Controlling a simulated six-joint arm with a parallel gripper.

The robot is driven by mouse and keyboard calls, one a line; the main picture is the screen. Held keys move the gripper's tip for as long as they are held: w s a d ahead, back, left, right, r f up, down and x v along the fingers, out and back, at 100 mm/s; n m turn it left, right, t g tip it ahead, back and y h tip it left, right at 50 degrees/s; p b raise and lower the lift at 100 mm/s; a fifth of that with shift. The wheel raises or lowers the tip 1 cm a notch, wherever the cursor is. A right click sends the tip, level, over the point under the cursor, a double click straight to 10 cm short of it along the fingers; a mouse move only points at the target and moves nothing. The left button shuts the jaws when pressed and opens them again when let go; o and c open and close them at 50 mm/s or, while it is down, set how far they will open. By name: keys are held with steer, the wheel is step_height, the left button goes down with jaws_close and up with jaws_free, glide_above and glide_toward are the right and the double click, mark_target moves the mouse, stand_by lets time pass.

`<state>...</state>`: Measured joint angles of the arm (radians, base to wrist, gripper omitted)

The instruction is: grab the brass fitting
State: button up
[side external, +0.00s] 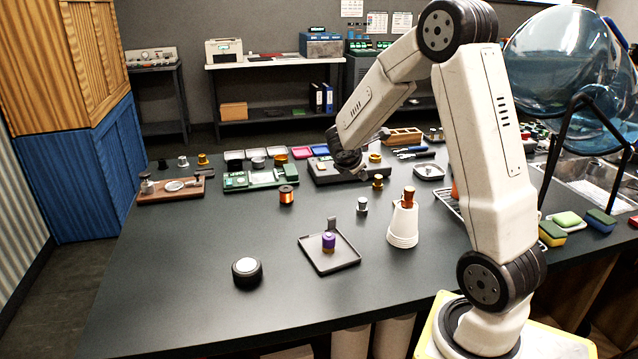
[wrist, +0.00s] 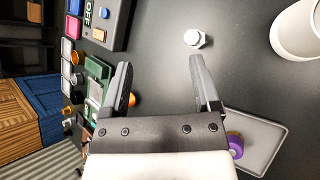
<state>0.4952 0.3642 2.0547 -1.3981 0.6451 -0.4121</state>
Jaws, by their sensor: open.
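Several brass-coloured pieces show, and I cannot tell which is the brass fitting. One small brass fitting (side external: 378,181) stands upright on the table right of the middle, behind a silver fitting (side external: 362,205). Another gold-coloured fitting (side external: 202,159) stands at the far left back. My gripper (wrist: 160,62) is open and empty, its two dark fingers spread above the table. In the side view the arm's end hangs over the back middle, and the fingers are hard to make out. The wrist view shows the silver fitting (wrist: 196,38) beyond the right fingertip; no brass piece is between the fingers.
A copper spool (side external: 287,196), a grey tray (side external: 312,262) with a purple-topped piece (side external: 328,242), a round black puck (side external: 247,272) and a white cup stack (side external: 403,226) stand around. A green board (side external: 262,180) lies behind.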

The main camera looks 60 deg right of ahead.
steer(key=d+n+h, duration=0.4)
steer(key=d+n, duration=0.4)
steer(key=d, duration=0.7)
steer(key=t, duration=0.1)
glide_toward(379, 177)
steer(key=x, duration=0.5)
steer(key=shift+w+a+f, duration=0.15)
steer(key=shift+w, duration=0.05)
steer(key=shift+x, duration=1.2)
steer(key=shift+x, duration=2.65)
steer(key=shift+s, duration=0.1)
jaws_close()
